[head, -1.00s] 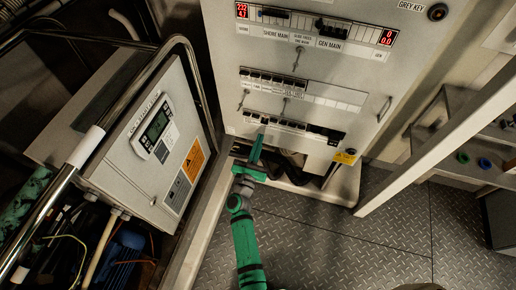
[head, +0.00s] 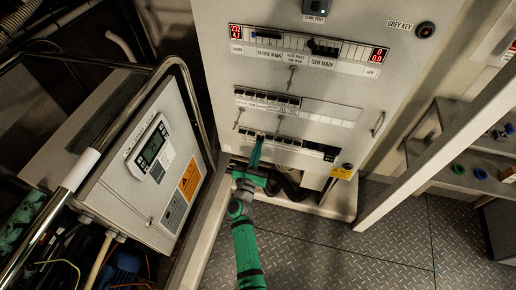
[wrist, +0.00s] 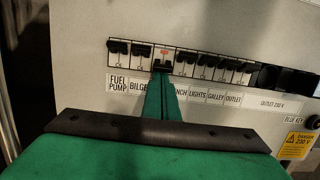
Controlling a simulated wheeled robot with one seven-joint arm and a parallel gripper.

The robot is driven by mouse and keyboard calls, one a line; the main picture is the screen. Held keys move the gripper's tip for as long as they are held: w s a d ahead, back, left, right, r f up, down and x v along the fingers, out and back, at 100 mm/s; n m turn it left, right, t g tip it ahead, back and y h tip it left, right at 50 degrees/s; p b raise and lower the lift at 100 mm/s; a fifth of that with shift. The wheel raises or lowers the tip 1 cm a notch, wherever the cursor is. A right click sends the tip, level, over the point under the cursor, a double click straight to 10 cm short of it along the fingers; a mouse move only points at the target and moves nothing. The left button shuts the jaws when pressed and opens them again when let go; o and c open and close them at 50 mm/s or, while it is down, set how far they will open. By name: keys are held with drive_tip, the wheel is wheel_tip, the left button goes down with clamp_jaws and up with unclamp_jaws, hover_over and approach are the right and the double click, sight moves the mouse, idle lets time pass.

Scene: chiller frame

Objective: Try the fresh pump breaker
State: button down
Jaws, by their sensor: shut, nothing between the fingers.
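The panel's lowest breaker row (head: 300,145) is a strip of black toggles, also shown in the wrist view (wrist: 203,65). My gripper (head: 258,142) is shut and empty, and its green fingers reach up to this row. In the wrist view my fingertips (wrist: 160,82) are at the third breaker (wrist: 162,58) from the left. That breaker shows a red mark above its toggle, which sits lower than its neighbours' toggles. Whether the fingertips touch it I cannot tell. My fingers cover the label beneath it. FUEL PUMP (wrist: 117,84) and BILGE (wrist: 138,88) labels are to its left.
Two more breaker rows lie above, the upper one (head: 300,45) with red displays. A slanted control box (head: 150,165) behind a metal rail stands close on the left. A pale diagonal post (head: 430,150) stands right. Patterned floor (head: 340,245) is clear between them.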

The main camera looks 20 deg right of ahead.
drive_tip(key=shift+s+a+r, duration=0.15)
drive_tip(key=shift+r, duration=0.1)
drive_tip(key=shift+s+a+r, duration=0.1)
drive_tip(key=shift+s+r, duration=0.05)
drive_tip(key=shift+r, duration=0.15)
drive_tip(key=shift+s+r, duration=0.15)
drive_tip(key=shift+r, duration=0.7)
drive_tip(key=shift+a, duration=0.1)
drive_tip(key=shift+s+a+r, duration=0.15)
drive_tip(key=shift+s+r, duration=0.05)
drive_tip(key=shift+r, duration=0.05)
drive_tip(key=s+a+r, duration=0.3)
drive_tip(key=s+r, duration=0.3)
drive_tip(key=shift+a, duration=0.4)
drive_tip(key=shift+f, duration=0.1)
